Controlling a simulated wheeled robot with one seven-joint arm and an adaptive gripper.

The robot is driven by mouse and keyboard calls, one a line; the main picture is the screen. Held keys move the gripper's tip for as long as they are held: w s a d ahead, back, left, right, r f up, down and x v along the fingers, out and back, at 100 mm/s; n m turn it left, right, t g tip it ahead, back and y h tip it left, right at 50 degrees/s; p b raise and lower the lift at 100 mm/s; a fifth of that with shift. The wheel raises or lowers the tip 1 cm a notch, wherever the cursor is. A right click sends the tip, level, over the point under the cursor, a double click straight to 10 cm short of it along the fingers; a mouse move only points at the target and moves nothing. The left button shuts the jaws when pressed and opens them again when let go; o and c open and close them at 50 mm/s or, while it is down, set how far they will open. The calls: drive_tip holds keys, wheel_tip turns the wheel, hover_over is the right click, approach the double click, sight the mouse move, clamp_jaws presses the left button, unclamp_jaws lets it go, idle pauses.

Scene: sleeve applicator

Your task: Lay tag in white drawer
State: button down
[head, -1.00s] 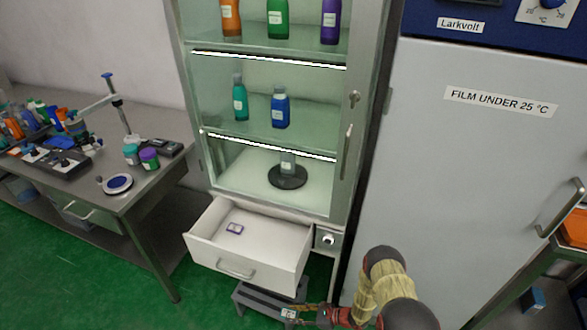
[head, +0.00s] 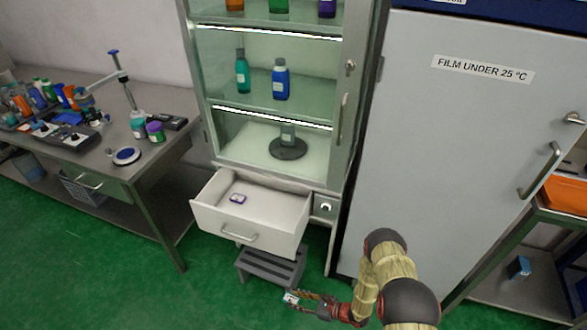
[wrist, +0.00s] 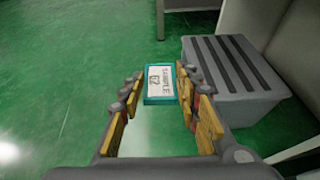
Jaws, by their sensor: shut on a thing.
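The tag (wrist: 160,84), a small white card with a teal edge and the word "SAMPLE", is between my fingertips in the wrist view. It also shows as a small pale piece (head: 290,298) at the gripper's end in the head view. My gripper (wrist: 158,88) is shut on it, low in front of the cabinet and below the drawer. The white drawer (head: 222,222) under the glass cabinet is pulled open. A small white item with a purple edge (head: 238,198) lies inside it, towards the back left.
A grey step stool (head: 270,265) stands under the drawer, close beside my gripper; it is on the right in the wrist view (wrist: 235,80). A large grey fridge (head: 455,150) stands right. A cluttered steel table (head: 100,158) stands left. Green floor is free in front.

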drive_tip(key=shift+w+d+r+m+t+h+p, duration=0.45)
drive_tip(key=shift+w+d+r+m+t+h, duration=0.9)
drive_tip(key=shift+d+r, duration=3.85)
drive_tip(key=shift+w+d+r+m+t+h+p, duration=0.45)
drive_tip(key=shift+w+d+r+m+t+h, duration=0.7)
drive_tip(key=shift+r, duration=7.7)
drive_tip(key=shift+w+d+r+m+t+h+p, duration=0.45)
drive_tip(key=shift+w+d+r+m+t+h, duration=1.05)
drive_tip(key=shift+d+r, duration=3.8)
drive_tip(key=w+a+r, duration=0.1)
drive_tip(key=a+r, duration=0.1)
drive_tip(key=r, duration=0.7)
drive_tip(key=a+r+m+g, duration=0.1)
drive_tip(key=a+r, duration=0.2)
drive_tip(key=r, duration=0.6)
drive_tip(key=shift+w+a+r+m, duration=0.15)
drive_tip(key=shift+w+a+m, duration=0.15)
drive_tip(key=shift+w+a, duration=0.05)
